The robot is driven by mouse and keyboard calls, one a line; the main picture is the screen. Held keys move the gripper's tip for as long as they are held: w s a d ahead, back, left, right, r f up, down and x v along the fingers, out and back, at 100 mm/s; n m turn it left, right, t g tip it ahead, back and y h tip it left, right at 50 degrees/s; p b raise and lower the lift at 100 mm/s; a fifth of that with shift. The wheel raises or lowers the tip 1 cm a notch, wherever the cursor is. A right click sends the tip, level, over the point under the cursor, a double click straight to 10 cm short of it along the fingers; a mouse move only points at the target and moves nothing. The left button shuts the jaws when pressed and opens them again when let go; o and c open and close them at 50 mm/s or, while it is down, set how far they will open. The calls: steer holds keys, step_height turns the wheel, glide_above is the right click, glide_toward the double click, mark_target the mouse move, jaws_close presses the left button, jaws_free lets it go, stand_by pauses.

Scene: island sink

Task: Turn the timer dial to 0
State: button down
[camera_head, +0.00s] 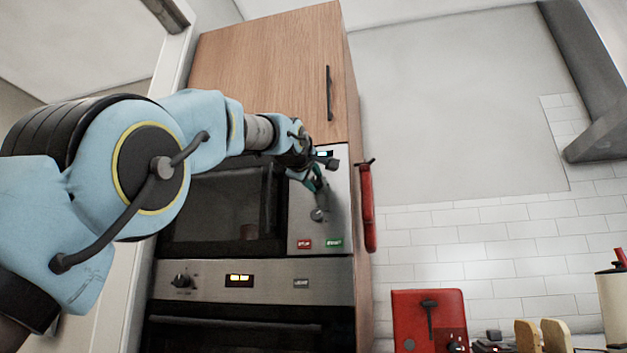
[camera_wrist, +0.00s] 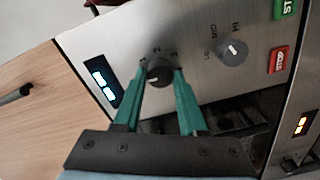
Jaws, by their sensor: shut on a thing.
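The timer dial (camera_wrist: 158,72) is a small dark round knob on the microwave's silver control panel, with small printed numbers around it in the wrist view. My gripper (camera_wrist: 160,80) has its two teal fingers closed on either side of the dial. In the head view my gripper (camera_head: 316,184) reaches the upper part of the panel (camera_head: 335,215), and the dial is hidden behind it. A white mark shows on the dial's face. I cannot tell which number it points to.
A second knob (camera_wrist: 232,52) with LO, MED and HI labels sits beside the dial; it also shows in the head view (camera_head: 318,214). Below are a red STOP button (camera_head: 304,244) and a green button (camera_head: 334,242).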

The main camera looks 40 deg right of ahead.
steer(key=shift+f+n, duration=0.15)
steer(key=shift+n, duration=0.25)
steer(key=shift+c, duration=2.3)
jaws_free()
steer(key=b+v, duration=0.4)
steer(key=v, duration=0.6)
steer(key=shift+s+a+b, duration=0.2)
steer(key=shift+a+b, duration=0.1)
